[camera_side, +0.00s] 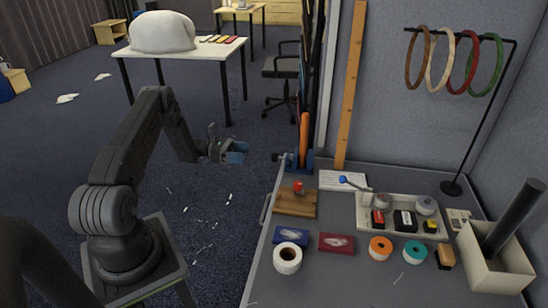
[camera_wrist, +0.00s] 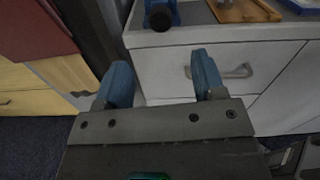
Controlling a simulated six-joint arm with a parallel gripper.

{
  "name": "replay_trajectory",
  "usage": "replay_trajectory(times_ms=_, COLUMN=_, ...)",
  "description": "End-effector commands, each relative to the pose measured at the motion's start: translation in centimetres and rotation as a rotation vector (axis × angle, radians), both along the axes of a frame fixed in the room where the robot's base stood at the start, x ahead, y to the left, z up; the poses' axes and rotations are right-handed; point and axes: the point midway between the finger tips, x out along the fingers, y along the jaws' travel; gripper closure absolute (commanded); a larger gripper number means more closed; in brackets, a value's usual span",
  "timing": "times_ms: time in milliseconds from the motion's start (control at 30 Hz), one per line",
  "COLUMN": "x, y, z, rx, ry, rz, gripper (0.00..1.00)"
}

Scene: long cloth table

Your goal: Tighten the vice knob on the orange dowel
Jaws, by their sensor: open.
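The blue vice (camera_side: 308,160) stands at the back left corner of the grey worktop, and the orange dowel (camera_side: 304,138) rises upright from it. The dark vice knob (camera_side: 277,157) sticks out to the left past the worktop edge. In the wrist view, the vice knob (camera_wrist: 160,20) is at the top centre, in front of the blue vice body (camera_wrist: 172,5); the dowel is out of that view. My gripper (camera_side: 236,152) is left of the knob at about its height in the side view, apart from it. Its blue fingers (camera_wrist: 162,80) are open with nothing between them.
A wooden board with a red knob (camera_side: 296,202) lies in front of the vice. The worktop also holds a white tray (camera_side: 365,215), tape rolls (camera_side: 287,258) and a hoop stand (camera_side: 452,187). Drawers with a handle (camera_wrist: 238,72) are below. Open floor lies around my gripper.

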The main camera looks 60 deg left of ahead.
Motion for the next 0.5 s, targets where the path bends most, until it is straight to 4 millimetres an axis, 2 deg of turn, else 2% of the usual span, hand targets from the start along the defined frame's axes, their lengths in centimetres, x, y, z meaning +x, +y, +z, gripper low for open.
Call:
replay_trajectory(times_ms=300, x=4.7, y=-4.8, z=0.0, rx=0.002, ry=0.0, rz=-0.005, gripper=0.37)
replay_trajectory(times_ms=500, x=7.0, y=-7.1, z=0.0, rx=0.003, ry=-0.001, rz=-0.003, gripper=0.37)
